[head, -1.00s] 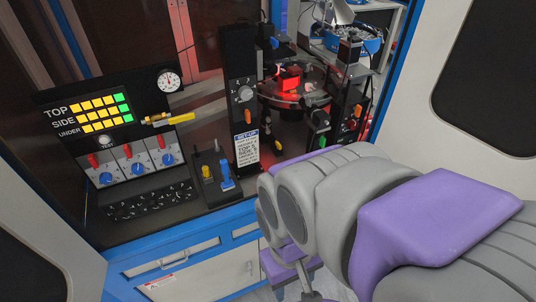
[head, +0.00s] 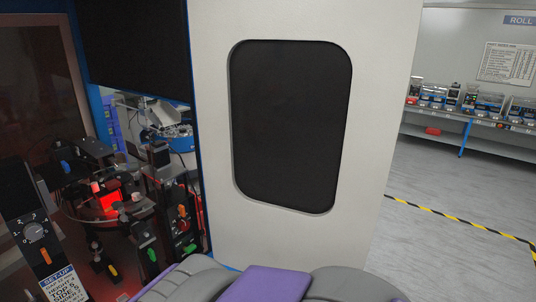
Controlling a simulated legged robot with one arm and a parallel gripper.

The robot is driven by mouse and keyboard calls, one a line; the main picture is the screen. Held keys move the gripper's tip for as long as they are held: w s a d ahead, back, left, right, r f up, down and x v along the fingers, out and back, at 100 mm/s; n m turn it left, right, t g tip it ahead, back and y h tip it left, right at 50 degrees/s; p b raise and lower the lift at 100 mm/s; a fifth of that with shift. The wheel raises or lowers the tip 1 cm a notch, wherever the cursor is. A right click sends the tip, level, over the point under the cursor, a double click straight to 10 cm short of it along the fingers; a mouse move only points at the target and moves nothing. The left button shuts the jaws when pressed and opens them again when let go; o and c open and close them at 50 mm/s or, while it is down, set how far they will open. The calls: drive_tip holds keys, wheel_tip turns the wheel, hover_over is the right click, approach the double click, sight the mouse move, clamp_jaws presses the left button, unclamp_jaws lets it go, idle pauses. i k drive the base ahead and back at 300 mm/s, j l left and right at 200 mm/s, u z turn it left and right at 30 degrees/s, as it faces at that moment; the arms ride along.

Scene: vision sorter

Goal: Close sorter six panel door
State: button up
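A tall pale panel door (head: 215,45) with a dark rounded window (head: 290,125) stands open at the middle of the head view, to the right of the sorter's opening. The sorter interior (head: 110,200) shows at the left through the opening, with a red-lit part, a black post with a dial and several coloured knobs. My grey and purple arm (head: 265,285) shows at the bottom edge, in front of the door's lower part. My gripper is not in view. The door's lower edge is hidden. I cannot tell whether my arm touches the door.
At the right is open grey floor (head: 440,240) with a yellow and black tape line (head: 460,225). A bench (head: 470,118) with several small machines stands along the far wall. A dark panel (head: 137,45) hangs at the upper left.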

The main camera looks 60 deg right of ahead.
sight(300, 104)
drive_tip(key=k+l+u, duration=0.25)
drive_tip(key=l, duration=0.35)
drive_tip(key=k+l+u, duration=0.3)
drive_tip(key=l, duration=0.3)
drive_tip(key=k+l+u, duration=0.25)
drive_tip(key=l, duration=0.3)
drive_tip(key=k+l+u, duration=0.3)
drive_tip(key=k+l, duration=0.15)
drive_tip(key=l+u, duration=0.15)
drive_tip(key=l, duration=0.45)
drive_tip(key=k+l+u, duration=0.1)
drive_tip(key=l, duration=0.5)
drive_tip(key=k+u, duration=0.3)
drive_tip(key=k, duration=0.65)
